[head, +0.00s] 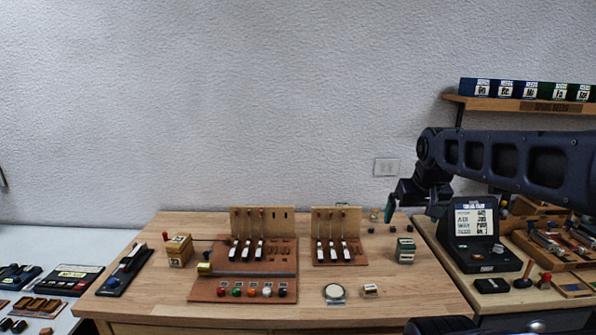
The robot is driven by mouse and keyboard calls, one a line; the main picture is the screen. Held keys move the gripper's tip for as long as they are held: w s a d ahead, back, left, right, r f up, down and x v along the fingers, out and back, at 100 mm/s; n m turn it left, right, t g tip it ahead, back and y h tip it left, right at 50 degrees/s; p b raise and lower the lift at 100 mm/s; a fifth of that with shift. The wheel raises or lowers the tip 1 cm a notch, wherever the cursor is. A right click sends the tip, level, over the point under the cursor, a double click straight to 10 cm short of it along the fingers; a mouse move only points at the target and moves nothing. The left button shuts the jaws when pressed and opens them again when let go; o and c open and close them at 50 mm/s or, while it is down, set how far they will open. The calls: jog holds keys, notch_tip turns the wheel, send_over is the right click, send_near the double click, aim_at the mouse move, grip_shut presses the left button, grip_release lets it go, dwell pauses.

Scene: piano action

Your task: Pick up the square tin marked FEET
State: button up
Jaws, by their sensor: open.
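No lettering reading FEET is legible at this size, so I cannot tell for sure which thing is the tin. A small squarish box with a pale, dark-lettered label (370,291) lies near the front of the wooden table. A green box with pale labels (405,250) stands farther back, to its right. My gripper (412,211) is open, with teal fingertips, above the table's back right part. It appears empty and apart from both boxes.
A round pale-faced object (334,292) sits left of the labelled box. A reddish board with keys and coloured knobs (205,291) fills the table's middle left. A black sign stand (480,255) is on the right table.

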jog(key=shift+c, duration=0.4)
jog(key=c, duration=0.4)
jog(key=shift+o, duration=0.2)
